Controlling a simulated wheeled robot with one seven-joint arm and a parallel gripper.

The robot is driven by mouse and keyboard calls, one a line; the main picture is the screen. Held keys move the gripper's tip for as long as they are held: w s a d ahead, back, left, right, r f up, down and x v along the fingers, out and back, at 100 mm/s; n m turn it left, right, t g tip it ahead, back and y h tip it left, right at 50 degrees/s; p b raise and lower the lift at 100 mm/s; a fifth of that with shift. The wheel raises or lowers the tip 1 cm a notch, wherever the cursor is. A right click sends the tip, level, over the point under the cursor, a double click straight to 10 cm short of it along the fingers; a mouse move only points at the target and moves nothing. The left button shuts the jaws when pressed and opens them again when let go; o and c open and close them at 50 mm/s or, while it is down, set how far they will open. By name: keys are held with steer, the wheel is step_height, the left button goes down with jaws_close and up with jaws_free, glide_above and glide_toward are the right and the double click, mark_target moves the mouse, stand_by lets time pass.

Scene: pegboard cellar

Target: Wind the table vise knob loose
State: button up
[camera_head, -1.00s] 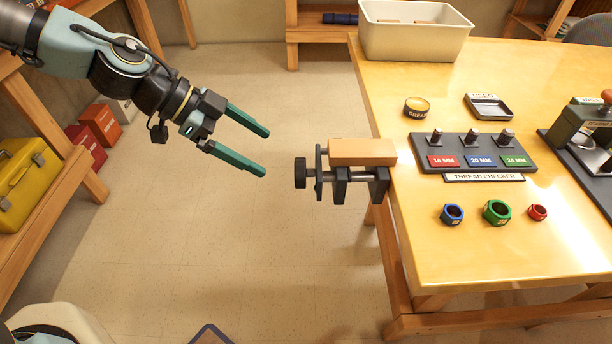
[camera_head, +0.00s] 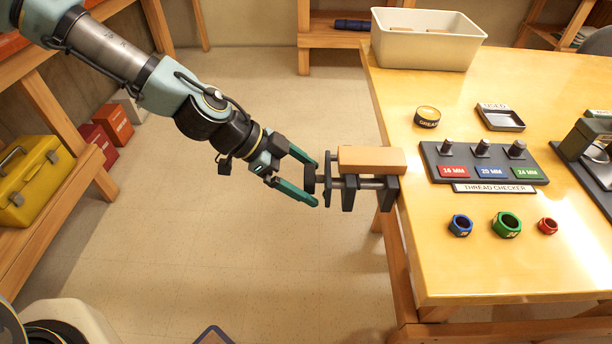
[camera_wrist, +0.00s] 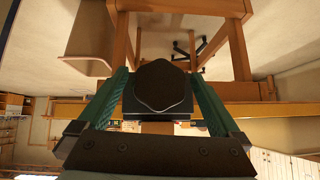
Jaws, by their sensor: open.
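The table vise (camera_head: 362,184) is mounted on the left edge of the wooden table, with a wooden block (camera_head: 371,160) on top. Its dark knob (camera_head: 310,178) faces left, toward my gripper. My gripper (camera_head: 317,184) is open, its two green fingers reaching to either side of the knob. In the wrist view the black lobed knob (camera_wrist: 163,88) sits centred between the fingers, with a visible gap on each side. The knob hides most of the vise behind it there.
On the table (camera_head: 480,262) stand a thread checker (camera_head: 484,163), several coloured nuts, a grease tin (camera_head: 427,117), a small tray (camera_head: 501,119) and a cream bin (camera_head: 425,40). A shelf with a yellow toolbox (camera_head: 28,180) is at left. The floor below my arm is clear.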

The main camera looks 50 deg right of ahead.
steer(key=shift+c, duration=0.4)
steer(key=c, duration=1.3)
steer(key=shift+o, duration=0.2)
